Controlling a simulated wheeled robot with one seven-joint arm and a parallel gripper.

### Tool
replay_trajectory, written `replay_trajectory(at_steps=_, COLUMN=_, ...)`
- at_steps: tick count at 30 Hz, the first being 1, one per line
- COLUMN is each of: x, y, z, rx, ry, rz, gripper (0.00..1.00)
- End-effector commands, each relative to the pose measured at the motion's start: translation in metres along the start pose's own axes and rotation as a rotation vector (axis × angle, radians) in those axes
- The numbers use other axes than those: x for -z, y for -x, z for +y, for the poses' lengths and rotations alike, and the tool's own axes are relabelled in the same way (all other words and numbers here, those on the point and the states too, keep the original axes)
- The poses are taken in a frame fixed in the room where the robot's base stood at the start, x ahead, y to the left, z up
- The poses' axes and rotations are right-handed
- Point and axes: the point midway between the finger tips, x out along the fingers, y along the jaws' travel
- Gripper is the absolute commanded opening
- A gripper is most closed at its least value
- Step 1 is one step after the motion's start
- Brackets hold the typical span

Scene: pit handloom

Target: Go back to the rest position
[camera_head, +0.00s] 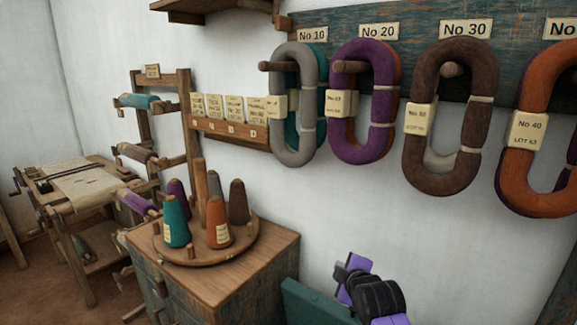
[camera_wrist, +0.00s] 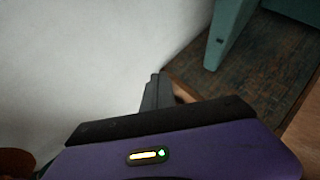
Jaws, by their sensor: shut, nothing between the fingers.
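My gripper (camera_wrist: 157,80) shows in the wrist view as grey fingers close together beyond my purple and black hand. It is shut with nothing held. A pale wall fills the left of that view, and a brown wooden edge lies just beyond the fingertips. In the head view my purple and black arm is at the bottom right of centre, low in front of the white wall. The fingers cannot be made out clearly there.
Hanks of grey (camera_head: 280,105), purple (camera_head: 345,110), brown (camera_head: 420,110) and orange (camera_head: 520,150) yarn hang on wall pegs above my arm. Several cones, including a teal one (camera_head: 176,222), stand on a round tray (camera_head: 245,245) on a cabinet (camera_head: 235,285). A teal box (camera_head: 312,303) is beside my arm.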

Motion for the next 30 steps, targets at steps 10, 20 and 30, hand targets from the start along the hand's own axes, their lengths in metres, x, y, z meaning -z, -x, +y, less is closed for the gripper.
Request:
replay_trajectory(at_steps=10, x=-0.018, y=0.090, z=-0.083, rx=-0.199, ry=-0.518, rz=0.170, gripper=0.00)
replay_trajectory(at_steps=20, x=-0.045, y=0.214, z=-0.141, rx=-0.308, ry=-0.880, rz=0.300, gripper=0.00)
replay_trajectory(at_steps=30, x=-0.069, y=0.354, z=-0.177, rx=-0.362, ry=-1.120, rz=0.375, gripper=0.00)
